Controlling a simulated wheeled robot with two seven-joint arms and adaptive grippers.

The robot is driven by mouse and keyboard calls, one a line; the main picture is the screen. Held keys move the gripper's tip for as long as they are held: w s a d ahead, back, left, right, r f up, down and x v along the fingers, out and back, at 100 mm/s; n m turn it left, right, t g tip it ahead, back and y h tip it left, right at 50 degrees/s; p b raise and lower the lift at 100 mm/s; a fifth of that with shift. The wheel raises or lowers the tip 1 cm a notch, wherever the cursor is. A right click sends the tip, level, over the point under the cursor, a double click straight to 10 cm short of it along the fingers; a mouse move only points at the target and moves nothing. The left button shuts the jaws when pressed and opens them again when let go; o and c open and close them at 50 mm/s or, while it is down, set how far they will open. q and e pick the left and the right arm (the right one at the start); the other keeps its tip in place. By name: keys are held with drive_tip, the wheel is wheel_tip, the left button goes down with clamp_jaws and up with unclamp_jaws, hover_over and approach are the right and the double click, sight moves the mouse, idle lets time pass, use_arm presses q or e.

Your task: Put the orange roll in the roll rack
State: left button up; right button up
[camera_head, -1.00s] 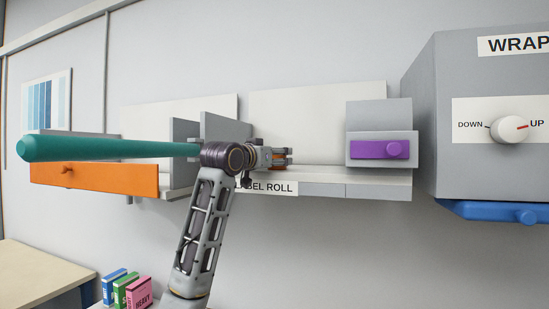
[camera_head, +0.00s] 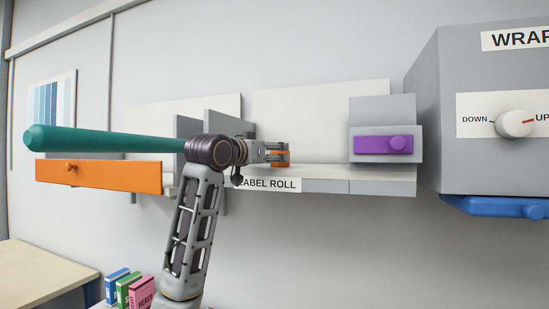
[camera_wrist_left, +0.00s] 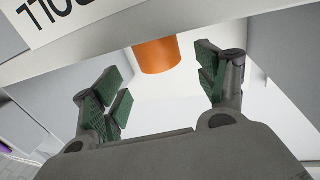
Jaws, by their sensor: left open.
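The orange roll (camera_head: 281,159) is a small orange cylinder on the wall shelf (camera_head: 320,172), partly hidden by the fingers of my left gripper (camera_head: 279,152) in the head view. In the left wrist view, the roll (camera_wrist_left: 157,54) is between the two open fingers of my left gripper (camera_wrist_left: 160,85), a little ahead of them. Clear gaps show on both sides, and nothing is held. The shelf's front carries a "LABEL ROLL" sign (camera_head: 267,184). I cannot pick out a roll rack. My right gripper is in neither view.
Grey upright panels (camera_head: 229,125) stand left of the roll. A grey box with a purple drawer front (camera_head: 375,145) stands at the shelf's right. An orange drawer front (camera_head: 110,177) juts out on the left. A grey machine (camera_head: 450,90) hangs at right.

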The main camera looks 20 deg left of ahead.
use_arm(q)
drive_tip(key=b+v, duration=0.2)
drive_tip(key=v, duration=0.5)
idle(0.7)
